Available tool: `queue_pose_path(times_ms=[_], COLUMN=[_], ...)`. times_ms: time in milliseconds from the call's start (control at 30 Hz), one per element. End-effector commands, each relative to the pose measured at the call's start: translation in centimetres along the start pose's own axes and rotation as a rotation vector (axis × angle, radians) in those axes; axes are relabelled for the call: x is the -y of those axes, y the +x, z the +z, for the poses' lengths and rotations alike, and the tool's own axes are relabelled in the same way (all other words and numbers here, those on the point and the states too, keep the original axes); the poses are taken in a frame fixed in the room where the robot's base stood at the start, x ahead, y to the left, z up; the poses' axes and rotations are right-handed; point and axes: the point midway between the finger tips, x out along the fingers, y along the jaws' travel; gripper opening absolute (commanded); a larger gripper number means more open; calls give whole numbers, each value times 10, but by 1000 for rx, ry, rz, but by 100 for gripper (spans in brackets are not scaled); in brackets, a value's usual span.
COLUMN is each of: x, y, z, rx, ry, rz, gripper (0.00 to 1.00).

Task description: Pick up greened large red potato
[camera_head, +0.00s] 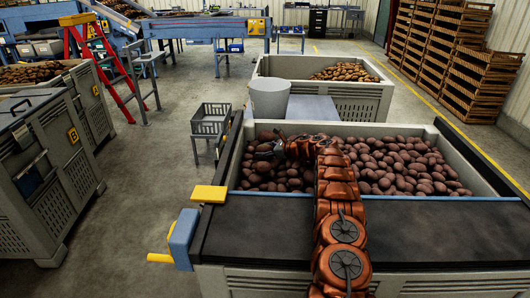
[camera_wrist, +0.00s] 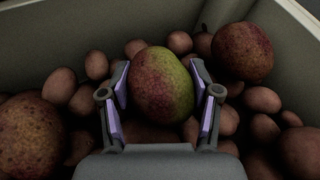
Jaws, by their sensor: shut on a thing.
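A large red potato with a green patch on its right side, the greened large red potato (camera_wrist: 160,86), sits between the two fingers of my gripper (camera_wrist: 162,100) in the wrist view. The fingers, with purple pads, are shut on it from left and right. Smaller brown-red potatoes lie around and behind it, so I cannot tell whether it touches them. In the head view my gripper (camera_head: 268,150) is over the left part of the potato-filled bin (camera_head: 232,160), near its back wall. The held potato cannot be made out there.
Other large reddish potatoes lie at the right (camera_wrist: 242,52) and left (camera_wrist: 30,132) in the wrist view. The bin's pale walls rise close behind. A grey bucket (camera_head: 268,98) stands behind the bin, and a black crate (camera_head: 210,120) is to its left.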

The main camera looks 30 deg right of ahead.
Motion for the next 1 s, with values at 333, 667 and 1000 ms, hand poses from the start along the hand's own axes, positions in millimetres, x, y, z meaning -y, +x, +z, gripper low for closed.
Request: queue_pose_path(times_ms=[333, 667, 1000], x=[0, 7, 15], y=[0, -15, -35], z=[2, 39, 85], rx=[0, 3, 2], ry=[-1, -5, -3], rz=[0, -1, -2], gripper=[21, 21, 21])
